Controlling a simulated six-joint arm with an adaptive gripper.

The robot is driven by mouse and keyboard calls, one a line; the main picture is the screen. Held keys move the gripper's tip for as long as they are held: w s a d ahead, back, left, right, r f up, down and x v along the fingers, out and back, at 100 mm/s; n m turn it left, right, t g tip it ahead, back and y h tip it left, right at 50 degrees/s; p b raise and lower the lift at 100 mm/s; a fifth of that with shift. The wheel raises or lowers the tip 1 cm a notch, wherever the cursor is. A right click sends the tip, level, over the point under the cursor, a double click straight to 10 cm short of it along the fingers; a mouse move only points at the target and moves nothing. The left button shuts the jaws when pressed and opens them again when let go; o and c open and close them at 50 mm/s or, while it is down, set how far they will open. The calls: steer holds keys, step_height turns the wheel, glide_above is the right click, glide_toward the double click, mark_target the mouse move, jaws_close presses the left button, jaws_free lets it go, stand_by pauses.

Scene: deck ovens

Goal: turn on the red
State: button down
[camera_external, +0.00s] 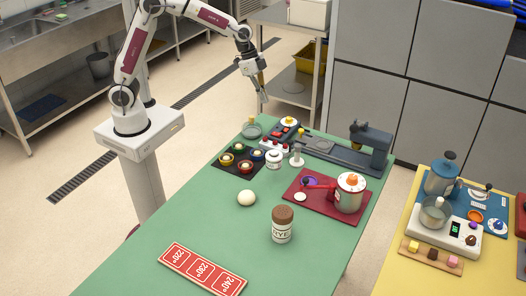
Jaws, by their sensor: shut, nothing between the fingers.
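The task's "red" could be one of several things, and I cannot tell which. A red sign (203,269) with white temperature labels lies at the front of the green table. A small unit with red knobs (275,146) stands near the far end, beside a dark panel (223,170) holding several coloured cups. My gripper (263,95) is shut and empty, hanging in the air beyond the table's far end, apart from everything on it.
A brown-capped jar (282,225) and a pale ball (246,198) stand mid-table. A dark grey press-like device (370,150) is at the far right edge. A yellow table (398,272) with more equipment is at the right. The front left of the green table is clear.

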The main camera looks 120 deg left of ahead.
mark_target(279, 134)
steer(key=shift+w+r, duration=0.25)
steer(key=shift+w, duration=0.35)
steer(key=shift+f, duration=0.1)
steer(key=x, duration=1.3)
steer(key=shift+w+f, duration=0.1)
steer(key=shift+f, duration=0.3)
